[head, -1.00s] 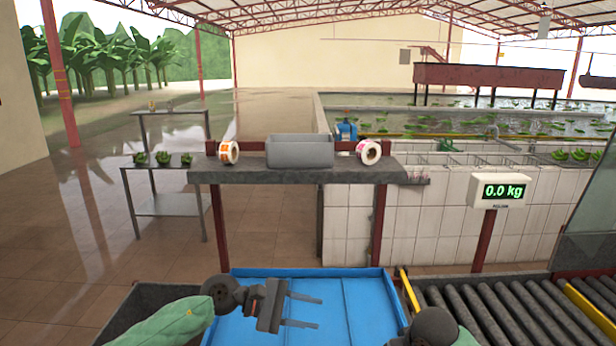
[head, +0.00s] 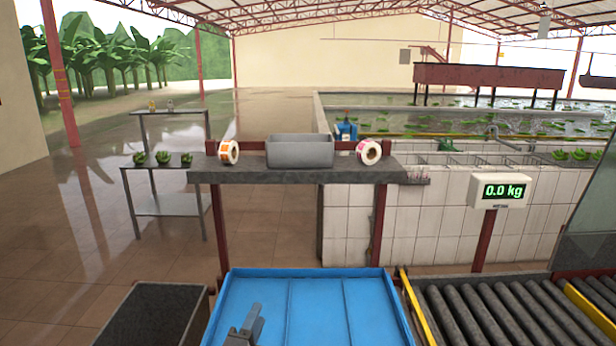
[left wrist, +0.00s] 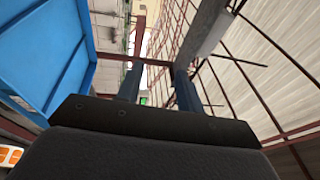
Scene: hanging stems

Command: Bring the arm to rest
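My left gripper (head: 248,326) shows at the bottom edge of the head view, low over the left part of the blue tray. Only a small part of it is in that frame. In the left wrist view its two fingers (left wrist: 157,82) stand apart with nothing between them, so it is open and empty. The blue tray's side also shows at the left of the wrist view (left wrist: 35,50). My right gripper is not in view.
The blue tray (head: 318,290) looks empty. A dark bin (head: 155,312) stands left of it, a roller conveyor (head: 490,315) right. Behind are a shelf (head: 300,177) with a grey box (head: 300,151) and label rolls, and a scale display (head: 500,191) reading 0.0 kg.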

